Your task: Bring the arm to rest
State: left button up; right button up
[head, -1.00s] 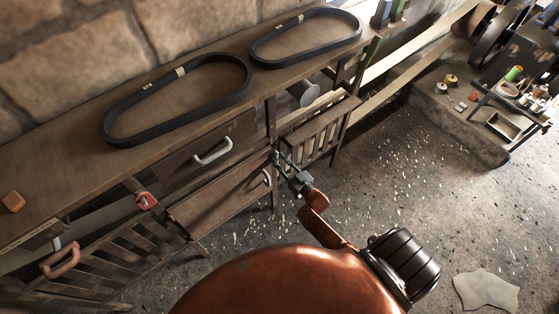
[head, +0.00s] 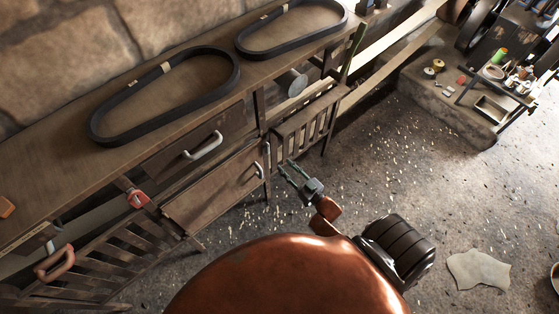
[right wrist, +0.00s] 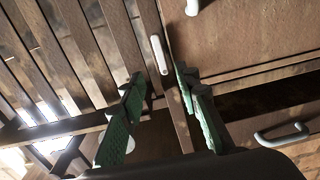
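My right gripper (head: 290,170) is in front of the bench, to the right of the lower cabinet door (head: 215,188). Its two green-padded fingers are apart, with nothing between them. In the right wrist view the open fingers (right wrist: 160,82) point toward the bench front. A pale upright handle (right wrist: 158,54) shows beyond the fingertips, apart from them. In the head view the cabinet door's handle (head: 259,170) is left of the gripper with a gap between. My left gripper is not in view.
Two black belts (head: 96,120) (head: 244,46) lie on the bench top. A drawer with a white handle (head: 203,147) is under it. Slatted crates (head: 305,122) flank the door. A low stand with small items (head: 490,107) is at the upper right. The floor right of the gripper is mostly clear.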

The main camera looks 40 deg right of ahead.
jog(key=shift+s, duration=0.7)
jog(key=s+f+g, duration=0.3)
jog(key=s+f, duration=0.3)
jog(key=f, duration=0.3)
jog(key=s+a+f+g+h, duration=0.1)
jog(key=s+f+g, duration=0.2)
jog(key=s+f, duration=0.5)
jog(key=s+f+g, duration=0.3)
jog(key=s+f, duration=0.1)
jog(key=f, duration=0.7)
jog(key=s+a+f+g, duration=0.1)
jog(key=s+f+g, duration=0.1)
jog(key=s+f, duration=0.3)
jog(key=s+a+f+g, duration=0.1)
jog(key=s+f, duration=0.3)
jog(key=s, duration=0.6)
jog(key=shift+f+g, duration=0.35)
jog(key=shift+g, duration=0.35)
jog(key=shift+o, duration=0.2)
jog(key=s+a+f+g, duration=0.1)
jog(key=s+f+g, duration=0.1)
jog(key=s, duration=0.5)
jog(key=s+a+f+g, duration=0.1)
jog(key=s+g, duration=0.1)
jog(key=s, duration=0.6)
jog(key=shift+s+f+n, duration=0.2)
jog(key=shift+f+n, duration=0.1)
jog(key=shift+f, duration=0.1)
jog(key=shift+s, duration=0.1)
jog(key=shift+s, duration=0.1)
